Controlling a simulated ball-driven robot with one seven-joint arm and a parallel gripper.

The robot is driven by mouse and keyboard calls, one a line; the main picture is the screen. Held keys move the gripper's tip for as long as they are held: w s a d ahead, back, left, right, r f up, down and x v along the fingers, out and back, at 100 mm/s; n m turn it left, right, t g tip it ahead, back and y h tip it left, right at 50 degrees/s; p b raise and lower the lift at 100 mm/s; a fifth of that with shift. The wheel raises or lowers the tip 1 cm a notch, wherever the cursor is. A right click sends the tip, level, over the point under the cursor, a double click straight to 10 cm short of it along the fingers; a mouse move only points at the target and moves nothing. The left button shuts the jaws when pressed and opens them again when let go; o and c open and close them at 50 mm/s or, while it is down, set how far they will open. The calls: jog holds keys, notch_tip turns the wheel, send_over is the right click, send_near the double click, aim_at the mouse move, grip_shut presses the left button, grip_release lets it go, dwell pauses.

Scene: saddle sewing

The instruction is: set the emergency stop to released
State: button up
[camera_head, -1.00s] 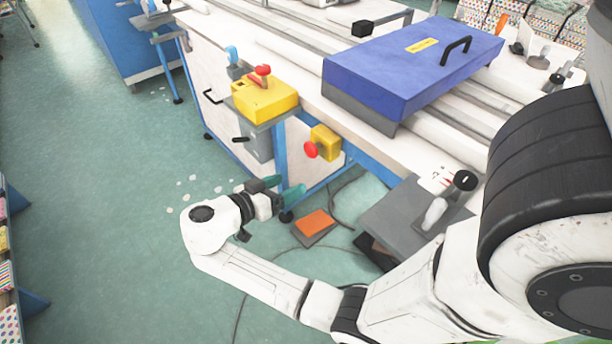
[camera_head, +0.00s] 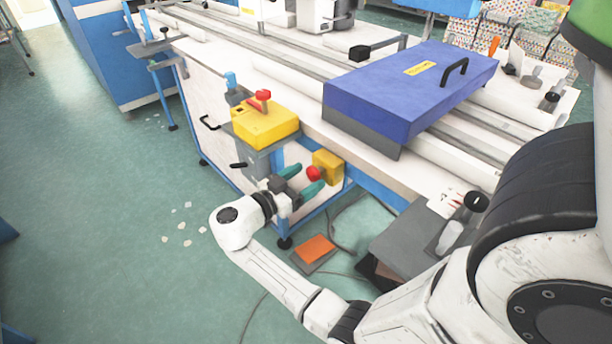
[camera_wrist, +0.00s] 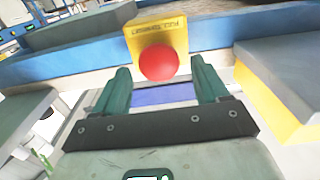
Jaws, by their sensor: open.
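The emergency stop is a red mushroom button (camera_head: 314,173) on a yellow box (camera_head: 329,166), fixed to the side of the workbench under its top edge. In the wrist view the red button (camera_wrist: 159,62) faces me at the upper middle, with the yellow box (camera_wrist: 157,33) behind it. My gripper (camera_head: 302,181) is open and empty, its green fingers pointing at the button. In the wrist view the two fingertips (camera_wrist: 160,68) stand left and right of the button, a little below it. I cannot tell whether they touch it.
A yellow control box (camera_head: 265,124) with a red lever sits to the left on a grey bracket. A blue case (camera_head: 405,85) lies on the bench top. An orange pedal (camera_head: 314,248) is on the floor below. Open floor (camera_head: 120,220) lies to the left.

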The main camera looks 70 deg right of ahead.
jog(key=shift+s+d, duration=0.25)
jog(key=shift+d, duration=0.1)
